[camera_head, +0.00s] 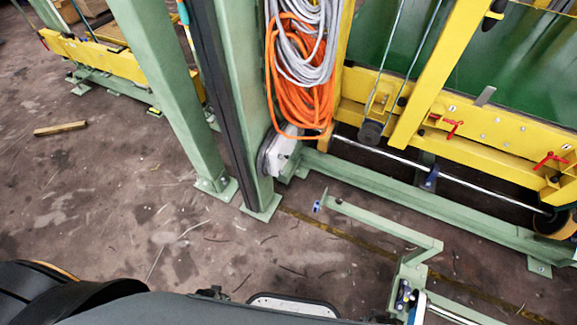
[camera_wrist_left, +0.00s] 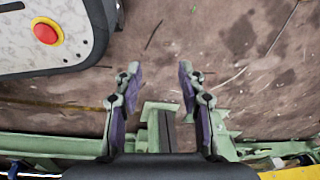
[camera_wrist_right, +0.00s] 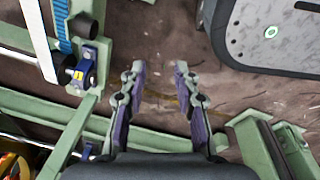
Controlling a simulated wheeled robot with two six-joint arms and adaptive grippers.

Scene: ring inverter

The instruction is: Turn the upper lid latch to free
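I cannot tell which part is the upper lid latch. Candidates in the head view are a red handle (camera_head: 453,128) on the yellow beam, a second red handle (camera_head: 550,160) further right, and a small dark fitting (camera_head: 494,15) on the yellow post at the top. Neither gripper shows in the head view. In the left wrist view my left gripper (camera_wrist_left: 157,70) is open and empty above the floor. In the right wrist view my right gripper (camera_wrist_right: 160,66) is open and empty above the floor. Neither touches any of these parts.
Green posts (camera_head: 245,100) stand left of the yellow frame (camera_head: 480,125). Orange cable (camera_head: 300,100) and grey cable (camera_head: 305,40) hang between them. A low green bar (camera_head: 385,222) juts over the floor. Bare floor (camera_head: 130,200) lies left. A wooden block (camera_head: 60,128) lies there.

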